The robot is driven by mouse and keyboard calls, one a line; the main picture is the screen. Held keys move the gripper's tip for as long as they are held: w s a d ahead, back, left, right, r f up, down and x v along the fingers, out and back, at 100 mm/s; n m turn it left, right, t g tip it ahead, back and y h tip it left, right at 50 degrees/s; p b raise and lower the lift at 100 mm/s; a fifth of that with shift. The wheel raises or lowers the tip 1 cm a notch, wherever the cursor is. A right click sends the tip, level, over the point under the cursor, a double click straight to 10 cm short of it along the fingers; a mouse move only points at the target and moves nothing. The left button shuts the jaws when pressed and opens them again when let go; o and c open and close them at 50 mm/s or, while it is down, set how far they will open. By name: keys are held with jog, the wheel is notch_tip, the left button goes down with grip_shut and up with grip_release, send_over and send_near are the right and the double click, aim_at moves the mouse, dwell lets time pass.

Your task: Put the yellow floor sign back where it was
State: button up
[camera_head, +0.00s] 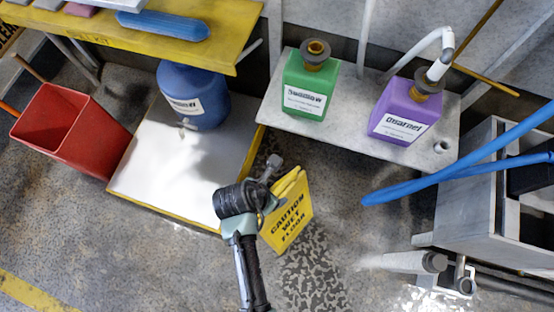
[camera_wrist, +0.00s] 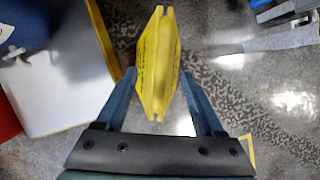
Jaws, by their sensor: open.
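The yellow floor sign (camera_head: 287,212), with black "CAUTION WET FLOOR" lettering, stands upright on the floor just right of the white tray. My gripper (camera_head: 270,190) is at the sign's upper part in the head view. In the wrist view, the sign (camera_wrist: 158,62) is seen from above, and its near end lies between the two spread fingers of my gripper (camera_wrist: 158,90). The left finger is close to the sign; I cannot tell whether it touches. A gap shows on the right side. The sign's base is partly hidden.
The white tray with yellow edges (camera_head: 150,165) holds a blue container (camera_head: 195,95). A red bin (camera_head: 68,130) stands left. Green (camera_head: 309,82) and purple (camera_head: 405,112) jugs sit on a grey shelf (camera_head: 350,125). Blue hoses (camera_head: 450,170) and a grey frame (camera_head: 500,200) are at right. A dark patterned patch (camera_head: 308,275) marks the floor.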

jog(key=p+v, duration=0.1)
jog(key=v, duration=0.2)
jog(key=shift+s+a+r, duration=0.1)
jog(key=shift+r, duration=0.25)
jog(key=w+a+r+m+t+y, duration=0.15)
jog(key=w+r+m+t, duration=0.65)
jog(key=w+r, duration=1)
notch_tip(320, 180, up, 18)
jog(key=w+m+t, duration=0.3)
jog(key=m+t, duration=0.1)
jog(key=m, duration=0.2)
notch_tip(320, 180, up, 17)
jog(key=s+d+m+t+y, duration=0.1)
jog(key=s+d+m+t, duration=0.1)
jog(key=m+t, duration=0.35)
jog(key=s+d+r+m+t, duration=0.1)
jog(key=s+r+m+t, duration=0.2)
jog(key=s+r, duration=0.3)
jog(key=s+r+m+t, duration=0.3)
jog(key=s+r+m, duration=0.2)
jog(key=r, duration=0.9)
jog(key=shift+s+d, duration=0.35)
jog(key=shift+s, duration=0.4)
jog(key=shift+r+m+t, duration=0.1)
jog(key=shift+m+t, duration=0.15)
